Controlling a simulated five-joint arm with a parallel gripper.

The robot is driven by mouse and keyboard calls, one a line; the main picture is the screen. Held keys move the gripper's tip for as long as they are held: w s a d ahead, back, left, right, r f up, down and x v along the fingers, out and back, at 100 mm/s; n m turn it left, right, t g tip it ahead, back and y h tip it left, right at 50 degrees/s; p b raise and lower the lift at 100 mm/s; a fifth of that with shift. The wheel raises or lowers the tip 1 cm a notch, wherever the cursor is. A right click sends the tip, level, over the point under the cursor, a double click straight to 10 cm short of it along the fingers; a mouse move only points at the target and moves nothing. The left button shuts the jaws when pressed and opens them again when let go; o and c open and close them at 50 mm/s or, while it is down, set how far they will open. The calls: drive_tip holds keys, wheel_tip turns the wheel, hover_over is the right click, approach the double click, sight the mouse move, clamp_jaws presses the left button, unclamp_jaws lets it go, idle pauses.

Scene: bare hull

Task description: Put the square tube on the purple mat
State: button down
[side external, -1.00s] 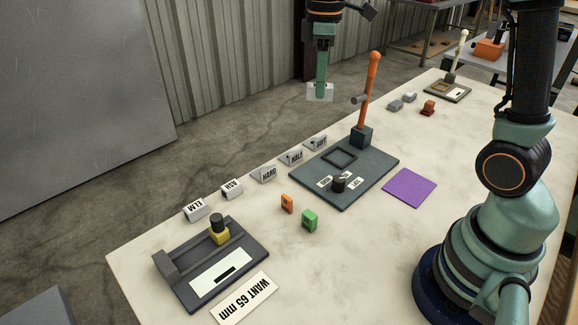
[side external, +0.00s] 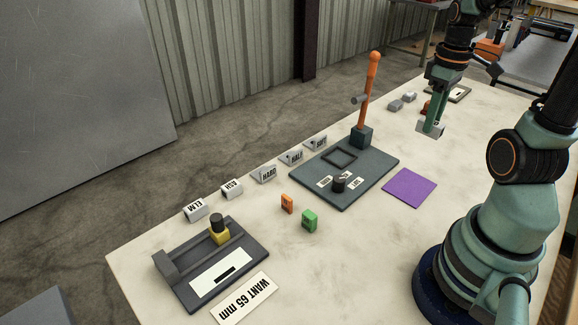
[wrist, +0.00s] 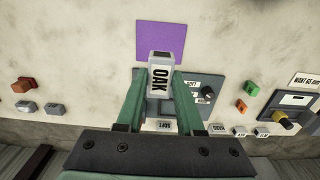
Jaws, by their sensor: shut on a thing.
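My gripper (side external: 434,128) is shut on a white, box-like piece lettered OAK (wrist: 159,76). The piece also shows at the fingertips in the side external view (side external: 437,131), held above the table. Its end looks squarish, but I cannot tell whether it is hollow; no other thing is clearly a square tube. The flat purple mat (side external: 410,187) is bare, right of the dark lever plate. In the side view my gripper appears above and right of it. In the wrist view the piece overlaps the lower edge of the mat (wrist: 161,36).
The dark plate (side external: 335,191) bears an orange lever (side external: 370,90) and a black knob. Orange (side external: 287,204) and green (side external: 310,220) blocks stand left of it. White label pieces line the far edge. Grey blocks (side external: 402,101) and a red block lie near the arm.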

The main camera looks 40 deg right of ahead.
wheel_tip(320, 180, down, 16)
drive_tip(key=shift+r, duration=0.1)
idle(0.5)
drive_tip(key=shift+f, duration=0.2)
drive_tip(key=c, duration=0.5)
unclamp_jaws()
drive_tip(key=shift+c, duration=0.2)
wheel_tip(320, 180, up, 12)
drive_tip(key=shift+r, duration=0.15)
drive_tip(key=w+a+r+t, duration=0.2)
drive_tip(key=a+r, duration=0.3)
drive_tip(key=a, duration=0.5)
drive_tip(key=w+a+r+t, duration=0.3)
drive_tip(key=w+a+r, duration=0.2)
drive_tip(key=a, duration=0.5)
drive_tip(key=shift+r+t, duration=0.3)
drive_tip(key=shift+r, duration=0.35)
